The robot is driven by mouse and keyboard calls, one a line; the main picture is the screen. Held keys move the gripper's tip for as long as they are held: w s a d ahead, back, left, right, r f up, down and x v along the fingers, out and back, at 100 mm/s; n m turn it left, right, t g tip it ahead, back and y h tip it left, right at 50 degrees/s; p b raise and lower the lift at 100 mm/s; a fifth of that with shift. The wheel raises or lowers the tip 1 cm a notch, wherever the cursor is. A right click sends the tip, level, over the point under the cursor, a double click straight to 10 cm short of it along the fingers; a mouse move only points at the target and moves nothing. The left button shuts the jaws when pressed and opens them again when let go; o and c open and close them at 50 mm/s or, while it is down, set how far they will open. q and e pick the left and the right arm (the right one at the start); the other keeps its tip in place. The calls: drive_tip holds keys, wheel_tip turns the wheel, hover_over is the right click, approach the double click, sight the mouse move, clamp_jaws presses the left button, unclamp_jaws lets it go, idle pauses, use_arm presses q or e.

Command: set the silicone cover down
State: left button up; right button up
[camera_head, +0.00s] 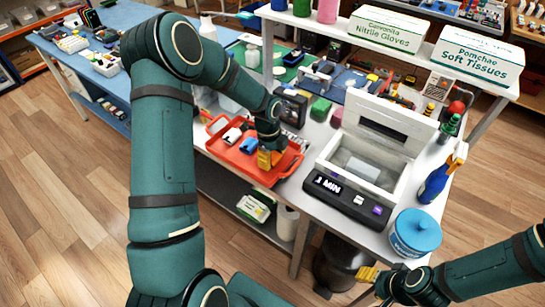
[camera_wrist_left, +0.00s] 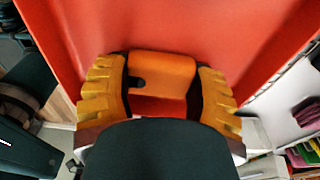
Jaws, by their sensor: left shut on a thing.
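The orange silicone cover (camera_wrist_left: 163,72), with a small dark cut-out on one side, sits between the yellow fingers of my left gripper (camera_wrist_left: 163,92), which is shut on it. In the head view my left gripper (camera_head: 268,160) is over the right front part of the red tray (camera_head: 226,159). The cover hardly shows there. The tray's red floor fills the wrist view behind the cover; I cannot tell whether the cover touches it. My right gripper (camera_head: 368,274) is low at the right, away from the table; its finger opening is unclear.
Small white, dark and blue items lie in the tray's left and middle. A white machine (camera_head: 358,170) with a raised lid and "1 MIN" display stands right of the tray. A blue tub (camera_head: 415,233) and blue bottle (camera_head: 435,182) stand further right.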

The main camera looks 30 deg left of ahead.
use_arm(q)
drive_tip(key=o, duration=1)
drive_tip(key=shift+f, duration=0.15)
drive_tip(key=shift+r, duration=0.5)
wheel_tip(320, 180, up, 11)
drive_tip(key=a+p, duration=0.1)
drive_tip(key=p, duration=0.1)
drive_tip(key=shift+a+r, duration=0.15)
drive_tip(key=shift+a, duration=0.05)
